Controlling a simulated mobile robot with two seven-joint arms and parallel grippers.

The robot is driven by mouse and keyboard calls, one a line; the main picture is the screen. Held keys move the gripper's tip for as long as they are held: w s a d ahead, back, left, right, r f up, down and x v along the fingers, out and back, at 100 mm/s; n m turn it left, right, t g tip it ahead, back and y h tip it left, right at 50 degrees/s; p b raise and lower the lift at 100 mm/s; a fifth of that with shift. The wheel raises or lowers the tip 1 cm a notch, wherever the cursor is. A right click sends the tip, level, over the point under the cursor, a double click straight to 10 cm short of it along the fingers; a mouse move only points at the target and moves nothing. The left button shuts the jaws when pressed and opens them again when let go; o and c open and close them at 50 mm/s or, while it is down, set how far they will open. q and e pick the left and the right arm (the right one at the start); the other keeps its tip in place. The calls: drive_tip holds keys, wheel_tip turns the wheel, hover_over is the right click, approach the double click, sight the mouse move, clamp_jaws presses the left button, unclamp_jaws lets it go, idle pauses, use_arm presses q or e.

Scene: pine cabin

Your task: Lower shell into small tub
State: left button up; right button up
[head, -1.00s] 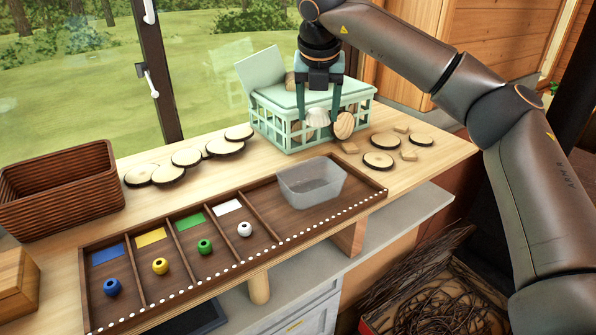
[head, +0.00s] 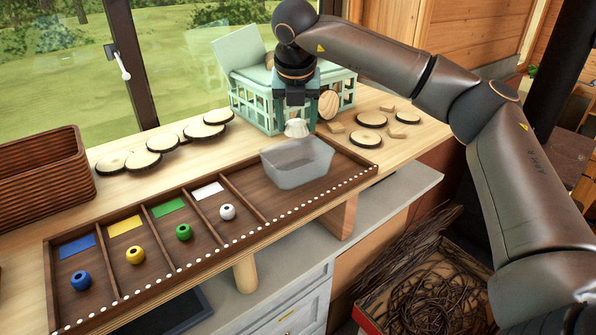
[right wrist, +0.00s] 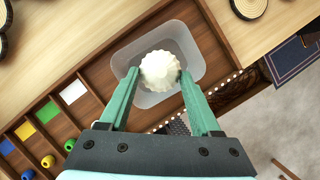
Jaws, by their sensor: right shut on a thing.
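The white ribbed shell (head: 297,128) is held between the fingertips of my right gripper (head: 295,122). It hangs above the back part of the small translucent tub (head: 296,170), which stands in the right compartment of the wooden tray. In the right wrist view the shell (right wrist: 160,71) sits between the two green fingers of my right gripper (right wrist: 158,82), over the tub (right wrist: 192,35). The shell hides part of the tub's inside. My left gripper is not in view.
A green lidded crate (head: 250,112) stands behind the tub. The divided tray (head: 143,232) holds blue, yellow, green and white beads beside colour cards. Wood slices (head: 204,131) lie behind it. A brown woven basket (head: 40,172) is at left.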

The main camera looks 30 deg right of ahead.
drive_tip(key=shift+w+f, duration=0.1)
drive_tip(key=shift+w, duration=0.05)
idle(0.3)
drive_tip(key=shift+w+d, duration=0.15)
drive_tip(key=shift+w, duration=0.05)
drive_tip(key=shift+f, duration=0.15)
drive_tip(key=b, duration=0.4)
approach(296, 162)
drive_tip(key=shift+s+a+f, duration=0.3)
drive_tip(key=shift+s+f, duration=0.05)
drive_tip(key=shift+s, duration=0.3)
idle(0.6)
drive_tip(key=shift+f+b, duration=1.75)
drive_tip(key=shift+f, duration=0.75)
idle(0.9)
drive_tip(key=o, duration=1.4)
